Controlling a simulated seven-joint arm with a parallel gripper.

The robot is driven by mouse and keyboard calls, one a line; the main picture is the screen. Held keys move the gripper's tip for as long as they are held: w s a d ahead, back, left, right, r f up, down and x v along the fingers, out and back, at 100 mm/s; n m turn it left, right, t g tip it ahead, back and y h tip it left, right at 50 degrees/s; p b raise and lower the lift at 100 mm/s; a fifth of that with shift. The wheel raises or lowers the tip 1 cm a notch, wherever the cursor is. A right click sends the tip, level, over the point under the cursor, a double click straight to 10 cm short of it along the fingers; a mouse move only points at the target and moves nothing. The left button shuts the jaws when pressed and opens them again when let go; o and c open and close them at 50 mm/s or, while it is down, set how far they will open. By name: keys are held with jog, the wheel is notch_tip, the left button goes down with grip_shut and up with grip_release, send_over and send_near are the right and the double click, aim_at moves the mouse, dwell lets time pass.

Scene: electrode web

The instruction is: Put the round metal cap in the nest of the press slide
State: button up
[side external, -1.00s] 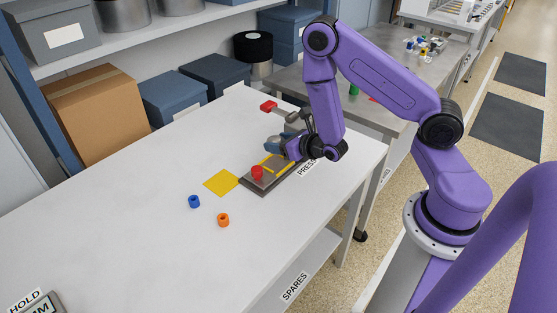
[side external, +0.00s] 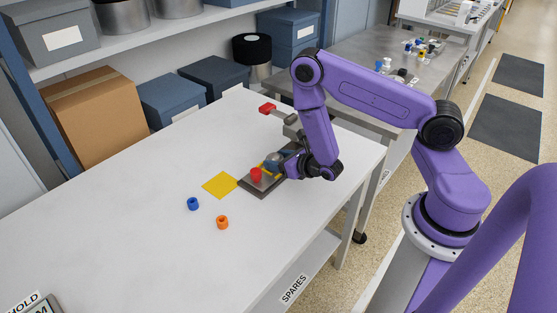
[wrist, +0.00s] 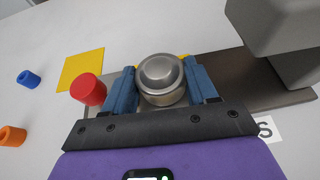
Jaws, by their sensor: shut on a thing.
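The round metal cap (wrist: 161,72) is silver and domed. In the wrist view it sits between the two blue fingers of my gripper (wrist: 163,88), which is shut on it, one finger on each side. In the side view my gripper (side external: 274,161) is low over the dark plate of the press (side external: 251,189). A red knob (side external: 256,174) stands at the plate's near end, left of the fingers in the wrist view (wrist: 88,90). Yellow marks show behind the cap. The nest is hidden under the cap and fingers; I cannot tell whether the cap touches it.
The grey press body (wrist: 275,25) rises close by at upper right in the wrist view. Its red-ended lever (side external: 267,108) is behind my gripper. A yellow square (side external: 220,185), a blue ring (side external: 193,204) and an orange ring (side external: 222,222) lie left of the plate.

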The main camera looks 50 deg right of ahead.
jog(key=shift+f, duration=0.15)
jog(key=o, duration=1.1)
